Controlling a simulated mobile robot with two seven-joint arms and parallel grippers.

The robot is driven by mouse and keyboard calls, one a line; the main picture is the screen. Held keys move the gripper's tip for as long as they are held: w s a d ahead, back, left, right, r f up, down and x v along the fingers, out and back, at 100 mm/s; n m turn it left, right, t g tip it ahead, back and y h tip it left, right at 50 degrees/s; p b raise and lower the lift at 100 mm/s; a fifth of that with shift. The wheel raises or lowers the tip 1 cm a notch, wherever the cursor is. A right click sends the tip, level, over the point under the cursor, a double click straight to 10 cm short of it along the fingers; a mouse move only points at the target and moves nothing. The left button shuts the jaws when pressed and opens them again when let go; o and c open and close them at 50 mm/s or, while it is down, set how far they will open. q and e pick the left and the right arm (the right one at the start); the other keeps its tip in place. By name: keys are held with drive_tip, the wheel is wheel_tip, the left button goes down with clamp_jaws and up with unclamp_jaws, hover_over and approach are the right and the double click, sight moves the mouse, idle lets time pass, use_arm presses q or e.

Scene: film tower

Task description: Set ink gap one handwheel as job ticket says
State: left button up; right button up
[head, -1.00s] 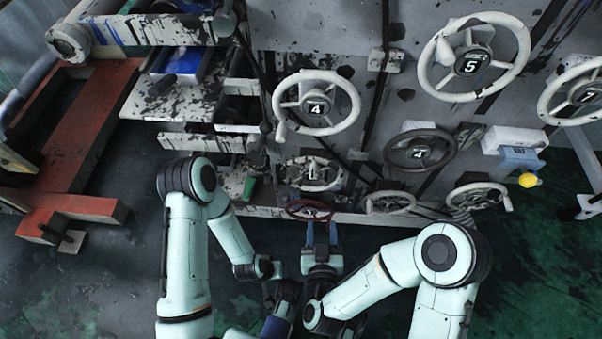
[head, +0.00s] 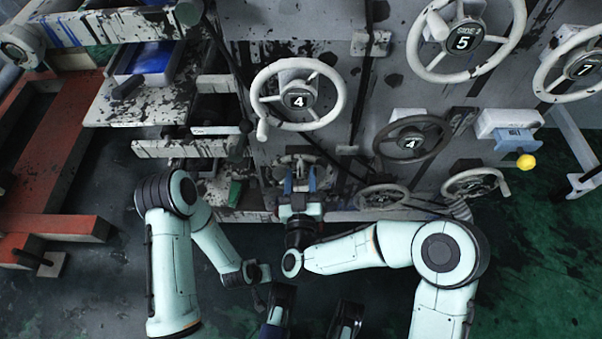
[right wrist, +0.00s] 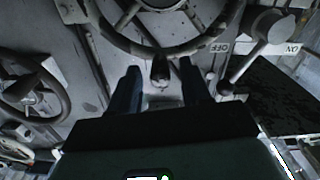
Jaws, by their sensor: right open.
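My right gripper (head: 300,180) is open in front of a small, low handwheel (head: 322,168), which it partly hides in the head view. In the right wrist view, a dark handwheel rim (right wrist: 160,50) crosses the top. A small knob (right wrist: 160,72) shows between the fingers (right wrist: 158,85), with gaps on both sides. I cannot read which wheel is ink gap one, and I see no readable job ticket. My left arm (head: 212,240) is folded at lower left; whether its gripper is open is not clear.
Other handwheels stand close by: a white one marked 4 (head: 298,98), a dark one marked 4 (head: 412,140), 5 (head: 462,42) and 7 (head: 583,68). A lever with a yellow ball (head: 525,161) is at right. Green floor (head: 540,270) lies open.

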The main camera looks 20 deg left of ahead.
drive_tip(key=shift+w+a, duration=0.2)
drive_tip(key=shift+w, duration=0.4)
use_arm(q)
drive_tip(key=shift+s+f, duration=0.2)
drive_tip(key=shift+s, duration=0.05)
use_arm(e)
clamp_jaws()
use_arm(q)
drive_tip(key=shift+s+a, duration=0.1)
